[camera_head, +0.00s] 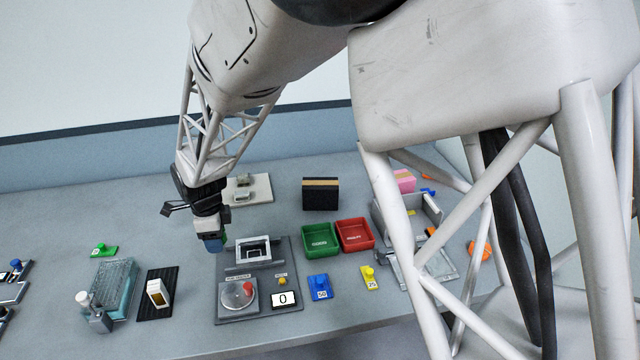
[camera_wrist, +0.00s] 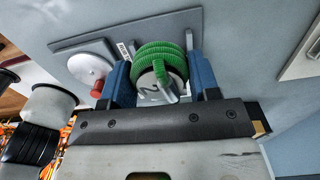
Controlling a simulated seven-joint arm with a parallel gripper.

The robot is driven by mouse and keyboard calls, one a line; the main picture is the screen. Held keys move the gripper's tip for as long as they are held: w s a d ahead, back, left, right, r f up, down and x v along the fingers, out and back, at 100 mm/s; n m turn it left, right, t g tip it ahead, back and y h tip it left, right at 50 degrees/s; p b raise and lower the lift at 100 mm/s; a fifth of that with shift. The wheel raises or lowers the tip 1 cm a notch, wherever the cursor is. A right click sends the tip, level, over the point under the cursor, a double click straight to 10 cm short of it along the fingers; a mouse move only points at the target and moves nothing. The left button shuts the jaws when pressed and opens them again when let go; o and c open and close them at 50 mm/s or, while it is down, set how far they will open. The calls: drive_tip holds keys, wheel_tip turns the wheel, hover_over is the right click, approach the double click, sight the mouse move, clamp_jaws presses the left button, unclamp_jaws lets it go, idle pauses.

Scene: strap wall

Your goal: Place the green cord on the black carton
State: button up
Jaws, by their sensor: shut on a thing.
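The green cord (camera_wrist: 160,55) is a coil seen between the two blue fingers of my gripper (camera_wrist: 160,85) in the wrist view. My gripper is shut on the cord, with one finger on each side. In the head view my gripper (camera_head: 213,243) hangs above the table, left of the grey device panel, and only a small bit of green shows beside its fingers. The black carton (camera_head: 320,195) stands upright on the table at the back middle, with a tan strip across its upper part. It is to the right of my gripper and apart from it.
A grey device panel (camera_head: 284,250) with a dial and counter lies near my gripper. A green tray (camera_head: 320,240) and a red tray (camera_head: 355,234) sit in front of the carton. A white plate (camera_head: 258,189) lies left of the carton. A pink block (camera_head: 404,181) stands to its right.

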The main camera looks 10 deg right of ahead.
drive_tip(key=w+d+r+m, duration=0.1)
drive_tip(key=d+r, duration=0.2)
drive_tip(key=d, duration=1.2)
drive_tip(key=d+r, duration=0.3)
drive_tip(key=d, duration=1.2)
drive_tip(key=shift+w+r+m, duration=0.3)
drive_tip(key=shift+w+m, duration=0.05)
drive_tip(key=shift+m, duration=0.05)
drive_tip(key=shift+w+d, duration=0.1)
hover_over(321, 183)
drive_tip(key=shift+w+f, duration=0.1)
drive_tip(key=shift+f, duration=0.65)
drive_tip(key=shift+f, duration=1.75)
drive_tip(key=shift+f, duration=0.15)
